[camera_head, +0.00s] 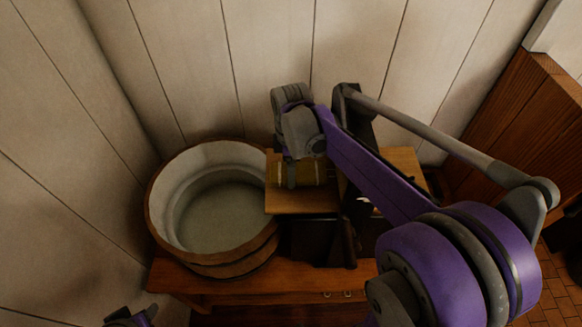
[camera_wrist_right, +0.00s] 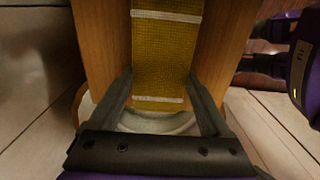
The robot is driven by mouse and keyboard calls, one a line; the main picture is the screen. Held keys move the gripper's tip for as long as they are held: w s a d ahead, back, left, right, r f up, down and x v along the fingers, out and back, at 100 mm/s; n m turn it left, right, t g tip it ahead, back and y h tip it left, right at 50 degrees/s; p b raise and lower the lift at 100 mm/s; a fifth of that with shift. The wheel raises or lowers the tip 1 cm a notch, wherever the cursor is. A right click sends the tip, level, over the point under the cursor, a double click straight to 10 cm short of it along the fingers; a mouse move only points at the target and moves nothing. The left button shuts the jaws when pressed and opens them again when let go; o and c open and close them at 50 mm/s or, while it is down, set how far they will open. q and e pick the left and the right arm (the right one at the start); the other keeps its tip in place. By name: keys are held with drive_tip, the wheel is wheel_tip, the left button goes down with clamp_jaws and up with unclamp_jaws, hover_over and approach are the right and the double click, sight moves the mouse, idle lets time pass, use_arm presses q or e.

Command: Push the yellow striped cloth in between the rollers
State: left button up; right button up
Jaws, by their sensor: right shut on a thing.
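The yellow striped cloth (camera_head: 311,173) lies on a small wooden board (camera_head: 300,204) beside the tub. In the right wrist view the cloth (camera_wrist_right: 165,55) is a flat yellow strip with white cross stripes on the board. My right gripper (camera_wrist_right: 160,75) is shut on the cloth, one finger at each long edge. In the head view my right gripper (camera_head: 290,178) is over the board, partly hidden by its own wrist. The dark wringer frame (camera_head: 349,222) stands just right of the board. The rollers are hidden behind my right arm.
A round wooden tub (camera_head: 157,219) with a pale inside stands left of the board on a wooden bench (camera_head: 250,287). Another wooden board (camera_head: 404,158) shows right of the wringer. Pale plank walls (camera_head: 270,45) close off the back and left.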

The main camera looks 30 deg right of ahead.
sight(304, 174)
drive_tip(key=shift+f, duration=0.1)
drive_tip(key=shift+s+d, duration=0.35)
drive_tip(key=shift+d, duration=0.25)
idle(0.3)
drive_tip(key=shift+s+d, duration=0.2)
drive_tip(key=shift+d, duration=0.05)
drive_tip(key=shift+s+d, duration=0.15)
drive_tip(key=shift+d, duration=0.1)
drive_tip(key=o, duration=1.3)
drive_tip(key=shift+a, duration=0.1)
